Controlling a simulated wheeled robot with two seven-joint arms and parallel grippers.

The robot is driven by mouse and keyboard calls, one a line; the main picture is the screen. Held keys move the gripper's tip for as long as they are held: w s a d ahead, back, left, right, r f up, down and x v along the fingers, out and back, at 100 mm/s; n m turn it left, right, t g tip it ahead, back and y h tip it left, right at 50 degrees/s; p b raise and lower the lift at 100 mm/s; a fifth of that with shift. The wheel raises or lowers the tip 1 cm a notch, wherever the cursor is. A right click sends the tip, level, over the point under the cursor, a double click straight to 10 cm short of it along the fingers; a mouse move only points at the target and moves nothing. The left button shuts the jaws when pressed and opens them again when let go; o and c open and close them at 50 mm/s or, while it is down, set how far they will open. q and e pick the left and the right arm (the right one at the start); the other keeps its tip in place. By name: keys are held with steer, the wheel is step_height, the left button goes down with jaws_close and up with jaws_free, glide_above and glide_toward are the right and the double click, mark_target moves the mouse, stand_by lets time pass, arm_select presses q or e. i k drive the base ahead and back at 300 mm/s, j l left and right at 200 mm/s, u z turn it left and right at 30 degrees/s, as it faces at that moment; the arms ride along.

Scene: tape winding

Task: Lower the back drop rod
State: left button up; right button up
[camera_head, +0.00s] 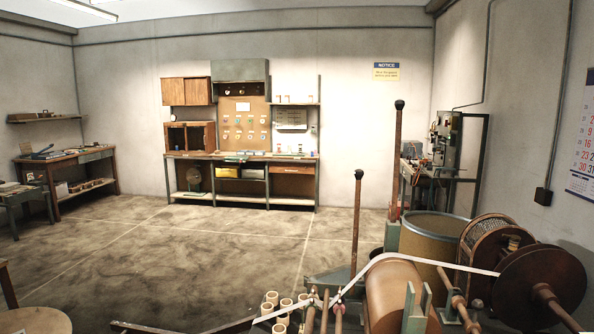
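Two upright brown rods with dark knobs stand at the tape winding machine. The taller, thicker rod (396,155) rises at the back, beside the large drum. The shorter, thinner rod (356,225) stands in front and to the left of it. Both look close to vertical. No label shows which one is the back drop rod. A pale tape (420,260) runs from the lower left, over the brown roller (392,298), to the dark reel (538,285) on the right. Neither of my grippers is in view.
A large tan drum (432,240) and a wire-wound reel (485,243) stand behind the roller. Several small pale cylinders (270,300) stand at the bottom centre. A workbench (240,158) is against the far wall. The floor (190,250) at left centre is clear.

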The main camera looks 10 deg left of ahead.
mark_target(358, 173)
steer(key=j+z, duration=0.7)
steer(key=k+j+z, duration=0.1)
steer(key=j+z, duration=0.25)
